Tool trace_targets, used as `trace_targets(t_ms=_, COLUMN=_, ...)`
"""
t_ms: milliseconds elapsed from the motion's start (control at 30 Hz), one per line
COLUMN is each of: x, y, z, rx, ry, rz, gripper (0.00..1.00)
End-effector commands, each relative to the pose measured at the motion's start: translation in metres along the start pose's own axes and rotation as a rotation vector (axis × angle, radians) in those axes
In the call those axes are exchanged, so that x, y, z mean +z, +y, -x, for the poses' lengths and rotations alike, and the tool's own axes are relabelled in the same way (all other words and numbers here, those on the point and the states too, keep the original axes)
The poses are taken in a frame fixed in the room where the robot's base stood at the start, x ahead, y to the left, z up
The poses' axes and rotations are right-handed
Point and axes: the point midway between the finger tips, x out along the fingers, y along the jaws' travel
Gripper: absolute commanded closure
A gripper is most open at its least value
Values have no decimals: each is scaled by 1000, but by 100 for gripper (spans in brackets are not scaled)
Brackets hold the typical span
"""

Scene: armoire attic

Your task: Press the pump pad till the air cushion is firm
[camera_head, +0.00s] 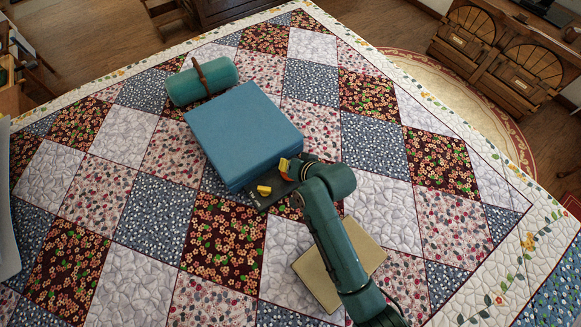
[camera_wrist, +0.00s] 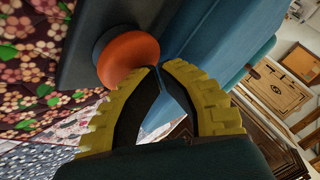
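The blue air cushion (camera_head: 242,130) lies flat on the patchwork quilt, a thick square block with straight edges; its side also shows in the wrist view (camera_wrist: 205,35). The round orange pump pad (camera_wrist: 128,58) stands proud of the dark base in the wrist view. My gripper (camera_wrist: 160,68) has its yellow fingertips together, empty, beside the pad's edge. I cannot tell whether they touch the pad. In the head view my wrist covers part of the base.
A teal roll with a brown strap (camera_head: 203,80) lies behind the cushion. A tan square board (camera_head: 312,276) lies partly under my arm. The patchwork quilt (camera_head: 130,275) is clear at the left front. Wooden cabinets (camera_head: 500,55) stand at the back right.

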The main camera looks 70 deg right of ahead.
Motion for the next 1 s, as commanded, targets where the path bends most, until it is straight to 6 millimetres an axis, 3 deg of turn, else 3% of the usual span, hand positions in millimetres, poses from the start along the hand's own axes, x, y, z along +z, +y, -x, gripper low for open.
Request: trace_targets(t_ms=1000, x=7, y=6, z=-8, rx=2, ry=-5, rz=-1, gripper=100)
